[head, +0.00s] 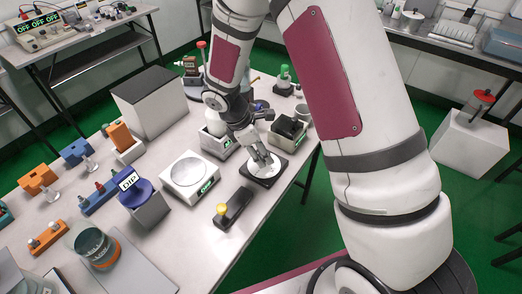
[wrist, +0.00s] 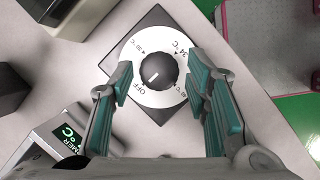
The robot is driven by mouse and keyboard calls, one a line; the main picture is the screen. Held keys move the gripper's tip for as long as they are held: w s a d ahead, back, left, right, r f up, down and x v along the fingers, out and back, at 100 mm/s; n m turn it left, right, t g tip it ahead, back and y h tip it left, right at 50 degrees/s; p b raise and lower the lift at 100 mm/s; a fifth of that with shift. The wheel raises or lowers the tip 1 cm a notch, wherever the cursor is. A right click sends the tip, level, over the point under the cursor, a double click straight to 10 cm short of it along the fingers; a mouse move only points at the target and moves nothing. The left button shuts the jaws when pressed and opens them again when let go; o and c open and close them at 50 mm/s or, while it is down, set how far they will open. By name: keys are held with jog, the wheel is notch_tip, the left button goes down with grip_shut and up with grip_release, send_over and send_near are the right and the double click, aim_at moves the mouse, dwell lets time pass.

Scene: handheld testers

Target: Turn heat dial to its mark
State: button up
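The heat dial is a black knob (wrist: 156,71) with a white pointer line, on a round white scale (wrist: 135,55) set in a dark square plate (wrist: 118,50). In the wrist view the pointer is directed down and left, towards the word OFF. A small mark shows near the 34 °C label at the upper right of the scale. My gripper (wrist: 164,88) is open, with its teal finger pads on either side of the knob and apart from it. In the head view my gripper (head: 268,160) is above the dial plate (head: 262,178) and hides the knob.
A white round-topped device (head: 188,170) with a green display stands left of the dial. A black block with a yellow knob (head: 233,208) lies in front. Boxes with black devices (head: 288,133) stand behind. The table's right edge is close to the dial.

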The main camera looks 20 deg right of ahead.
jog(key=shift+r, duration=0.1)
jog(key=v, duration=1.1)
jog(key=shift+a+r, duration=0.15)
jog(key=shift+r, duration=0.25)
jog(key=s+d+r+m+t+y+p, duration=0.1)
jog(key=s+d+r+m+t, duration=0.15)
jog(key=s+r+m, duration=0.5)
jog(key=s+d+r+m+t+y+p, duration=0.15)
jog(key=s+d+r+m, duration=0.25)
jog(key=s+r, duration=0.65)
jog(key=s+r+m+t+y, duration=0.1)
jog(key=s+r+m+y, duration=0.1)
jog(key=s+m, duration=0.3)
jog(key=s, duration=0.3)
jog(key=shift+s+a+r, duration=0.15)
jog(key=shift+a+r, duration=0.05)
jog(key=shift+a, duration=0.1)
